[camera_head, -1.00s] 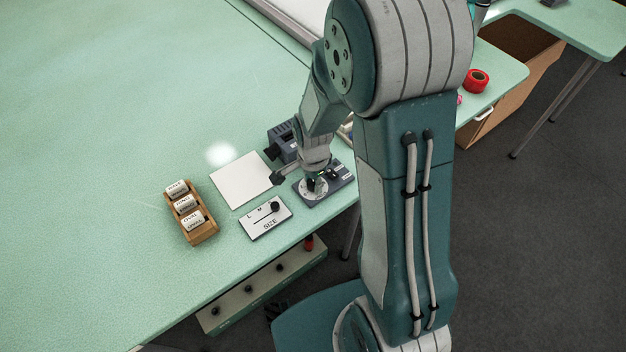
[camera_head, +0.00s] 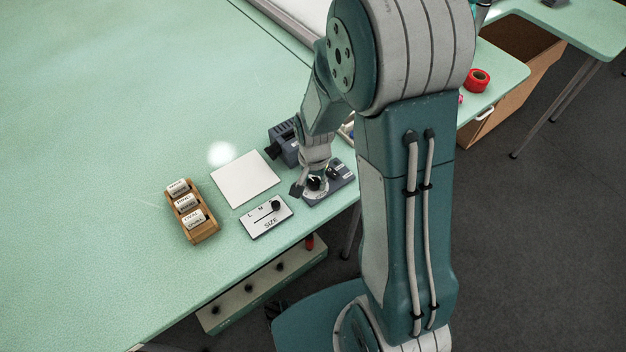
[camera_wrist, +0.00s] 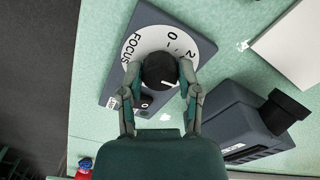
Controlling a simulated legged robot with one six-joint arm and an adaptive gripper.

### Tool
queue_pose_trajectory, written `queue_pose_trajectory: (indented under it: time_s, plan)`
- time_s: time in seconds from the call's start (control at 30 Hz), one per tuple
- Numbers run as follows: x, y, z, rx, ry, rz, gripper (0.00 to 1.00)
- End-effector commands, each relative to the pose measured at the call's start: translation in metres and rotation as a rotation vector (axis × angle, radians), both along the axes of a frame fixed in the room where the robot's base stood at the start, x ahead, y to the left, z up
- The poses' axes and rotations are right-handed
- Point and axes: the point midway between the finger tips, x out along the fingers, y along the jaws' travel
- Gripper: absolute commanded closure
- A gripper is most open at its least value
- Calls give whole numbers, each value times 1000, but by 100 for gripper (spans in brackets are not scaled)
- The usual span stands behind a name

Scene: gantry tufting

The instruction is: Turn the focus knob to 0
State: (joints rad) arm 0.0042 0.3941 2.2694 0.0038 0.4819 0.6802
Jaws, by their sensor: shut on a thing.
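The focus knob (camera_wrist: 160,70) is round and black and stands on a white dial (camera_wrist: 148,42) printed FOCUS, 0 and 2, on a grey-blue plate (camera_wrist: 198,43). A short white mark on the knob points to the lower right in the wrist view, away from the 0 at the dial's upper part. My gripper (camera_wrist: 160,79) has one finger on each side of the knob and is shut on it. In the head view the knob (camera_head: 314,184) is partly hidden by my gripper (camera_head: 311,181) at the table's edge.
A dark boxy device (camera_wrist: 242,122) stands close beside the plate. A SIZE slider panel (camera_head: 267,218), a white sheet (camera_head: 244,179) and a wooden holder with labelled blocks (camera_head: 205,230) lie to the left. The far left of the green table is clear.

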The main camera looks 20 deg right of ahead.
Motion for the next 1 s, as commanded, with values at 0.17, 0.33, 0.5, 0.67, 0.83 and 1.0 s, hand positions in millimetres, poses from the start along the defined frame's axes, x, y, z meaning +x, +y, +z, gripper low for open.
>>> queue_pose_trajectory:
  time_s: [0.17, 0.33, 0.5, 0.67, 0.83, 1.0]
  plan:
    - [5, -1, 2, -1, -15, 166, 100]
    - [6, 0, 2, -3, -16, 328, 100]
    - [6, 0, 2, -4, -16, 490, 100]
    - [6, 1, 2, -4, -16, 642, 100]
    - [6, 1, 2, -6, -15, 803, 100]
    - [6, 2, 3, -6, -14, 965, 100]
